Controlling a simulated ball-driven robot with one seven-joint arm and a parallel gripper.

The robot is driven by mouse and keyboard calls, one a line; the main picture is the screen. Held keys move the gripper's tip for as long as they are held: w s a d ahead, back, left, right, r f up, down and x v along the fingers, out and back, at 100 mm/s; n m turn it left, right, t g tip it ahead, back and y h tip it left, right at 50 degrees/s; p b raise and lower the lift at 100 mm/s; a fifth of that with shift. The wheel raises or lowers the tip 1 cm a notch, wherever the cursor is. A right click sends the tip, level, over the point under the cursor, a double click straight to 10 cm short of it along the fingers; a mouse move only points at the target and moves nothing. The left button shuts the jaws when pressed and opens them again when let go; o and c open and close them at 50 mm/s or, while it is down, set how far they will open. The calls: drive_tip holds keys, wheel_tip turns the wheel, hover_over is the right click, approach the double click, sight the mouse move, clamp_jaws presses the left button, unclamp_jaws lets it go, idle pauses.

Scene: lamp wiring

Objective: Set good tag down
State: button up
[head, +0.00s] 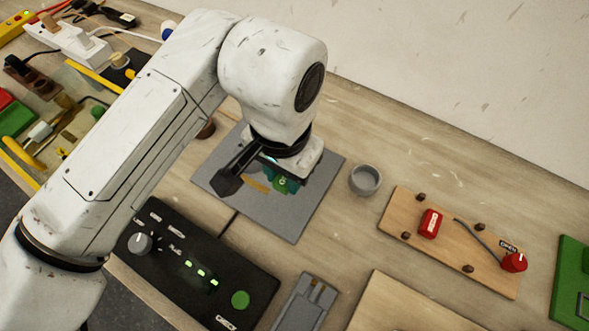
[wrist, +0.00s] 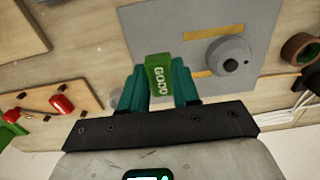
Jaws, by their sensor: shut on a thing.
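The good tag (wrist: 159,77) is a small green block with white "GOOD" lettering. In the wrist view it sits between the two teal fingers of my gripper (wrist: 160,85), which is shut on it. In the head view my gripper (head: 283,178) is over the grey mat (head: 290,222), and only a bit of the green tag (head: 281,182) shows under my wrist. The mat also shows in the wrist view (wrist: 145,28), with yellow strips and a round grey part with a dark knob (wrist: 230,64). I cannot tell whether the tag touches the mat.
A small grey cup (head: 365,180) stands right of the mat. A wooden board (head: 450,250) with a red block and a red knob lies further right. A black control box (head: 195,265) with a green button is in front. Cables and a power strip crowd the back left.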

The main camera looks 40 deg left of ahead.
drive_tip(key=w+f, duration=0.1)
drive_tip(key=f, duration=0.1)
drive_tip(key=w+a+f, duration=0.1)
drive_tip(key=w+f, duration=0.1)
drive_tip(key=shift+w+a+f, duration=0.1)
drive_tip(key=shift+w+f, duration=0.1)
drive_tip(key=shift+f, duration=0.05)
drive_tip(key=shift+f+p, duration=0.45)
drive_tip(key=shift+f, duration=1.2)
drive_tip(key=shift+f, duration=0.15)
drive_tip(key=o, duration=1)
wheel_tip(320, 180, up, 12)
drive_tip(key=shift+r+b, duration=0.2)
drive_tip(key=shift+b, duration=0.35)
drive_tip(key=shift+f, duration=0.1)
